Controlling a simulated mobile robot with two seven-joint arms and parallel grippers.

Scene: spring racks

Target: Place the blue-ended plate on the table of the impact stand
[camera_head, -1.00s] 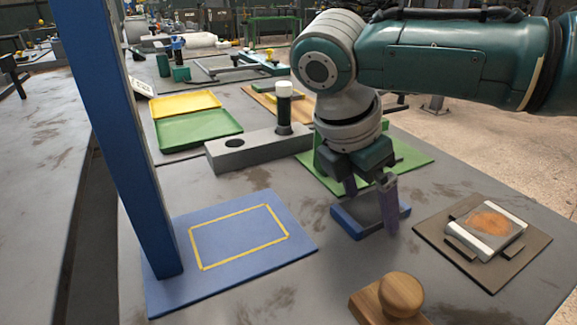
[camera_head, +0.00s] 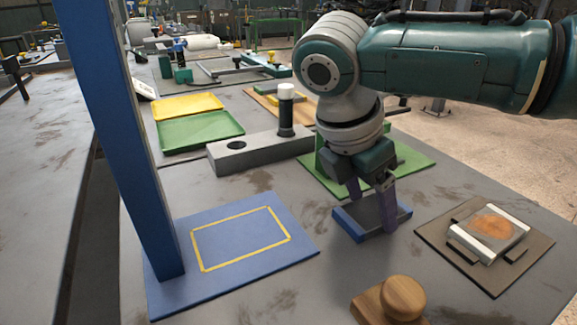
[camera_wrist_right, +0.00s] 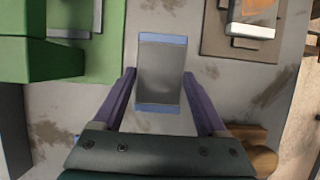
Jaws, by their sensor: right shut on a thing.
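The plate (camera_head: 364,219) is grey with blue ends. It lies low over the grey table right of centre in the head view, and whether it touches the table I cannot tell. My right gripper (camera_head: 372,208) points down and is shut on its long sides. In the right wrist view the plate (camera_wrist_right: 160,70) sits between the two purple fingers, its blue ends clear of them. What looks like the impact stand has a tall blue post (camera_head: 130,140) and a flat blue table (camera_head: 235,240) with an empty yellow rectangle, left of the plate. My left gripper is not in view.
A brown pad with a metal-edged block (camera_head: 490,232) lies to the right. A wooden knob (camera_head: 402,296) stands in front. A green base (camera_head: 405,165) and a grey block (camera_head: 235,152) are behind. Bare table lies between the plate and the blue table.

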